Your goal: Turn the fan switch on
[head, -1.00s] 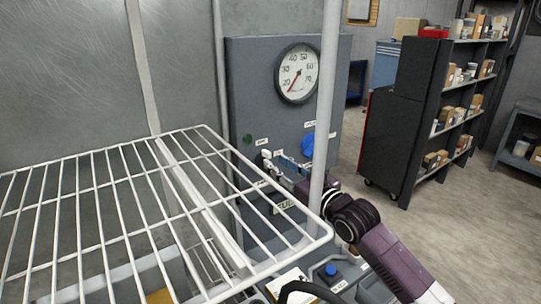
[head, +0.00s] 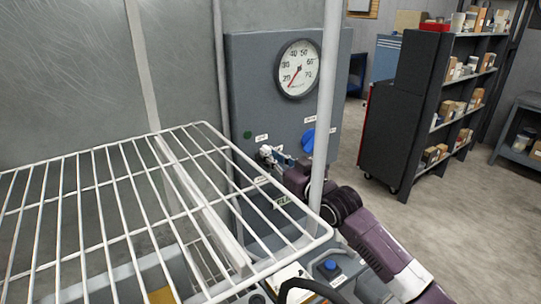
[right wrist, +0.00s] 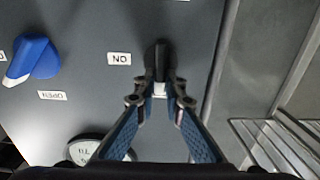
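The fan switch (right wrist: 162,56) is a small black lever on the grey control panel (head: 243,80), beside an "ON" label (right wrist: 119,59) in the right wrist view. My right gripper (right wrist: 161,80) is at the switch, its fingers drawn close together with the dark lever between the tips. In the head view my right gripper (head: 268,155) is at the panel's lower part, right of a green button (head: 247,134); the switch is mostly hidden there. My left gripper is not in view.
A blue knob (head: 309,140) is close by on the panel, under a round gauge (head: 298,69). A white wire rack (head: 100,150) fills the left foreground. A pale upright post (head: 326,100) stands in front of the panel. A loaded shelf (head: 440,110) stands at the right.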

